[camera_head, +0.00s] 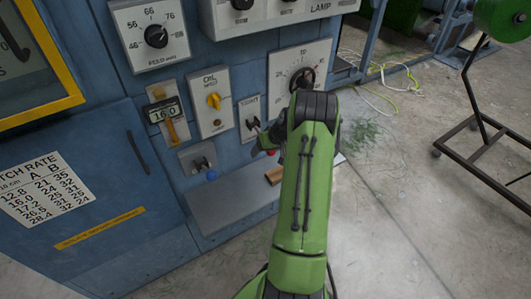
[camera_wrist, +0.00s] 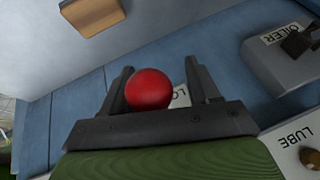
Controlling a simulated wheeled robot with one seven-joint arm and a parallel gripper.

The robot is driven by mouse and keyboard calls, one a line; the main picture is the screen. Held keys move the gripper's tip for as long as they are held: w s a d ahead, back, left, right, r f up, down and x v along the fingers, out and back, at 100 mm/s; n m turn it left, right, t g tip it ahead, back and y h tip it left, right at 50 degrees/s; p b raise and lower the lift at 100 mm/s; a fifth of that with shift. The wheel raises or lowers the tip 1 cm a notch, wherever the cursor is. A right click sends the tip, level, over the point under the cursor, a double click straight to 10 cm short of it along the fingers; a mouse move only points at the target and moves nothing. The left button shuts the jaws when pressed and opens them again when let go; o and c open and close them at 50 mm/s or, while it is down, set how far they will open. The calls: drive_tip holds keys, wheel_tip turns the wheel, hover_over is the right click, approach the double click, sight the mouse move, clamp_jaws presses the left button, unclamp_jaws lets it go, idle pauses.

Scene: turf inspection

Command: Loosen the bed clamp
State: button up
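A red ball knob (camera_wrist: 148,89) shows in the wrist view between the two fingers of my gripper (camera_wrist: 160,92). The fingers stand apart with a visible gap at the ball's right, so the gripper is open around or just behind it; depth is unclear. A partly covered label starting "LO" (camera_wrist: 181,96) is behind the ball. No label naming the bed clamp is readable. In the head view, a bit of the red knob (camera_head: 270,152) shows low on the blue cabinet, by my gripper (camera_head: 267,140). My green arm hides the area to its right.
A wooden block (camera_head: 273,176) lies on the grey ledge (camera_head: 230,207). A wheeled stand (camera_head: 480,135) is at right.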

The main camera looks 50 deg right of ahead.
drive_tip(key=shift+s, duration=0.25)
drive_tip(key=p+v, duration=0.4)
drive_tip(key=v, duration=1.1)
drive_tip(key=shift+r, duration=0.3)
drive_tip(key=shift+s+d, duration=0.1)
drive_tip(key=shift+s, duration=0.05)
drive_tip(key=shift+c, duration=0.3)
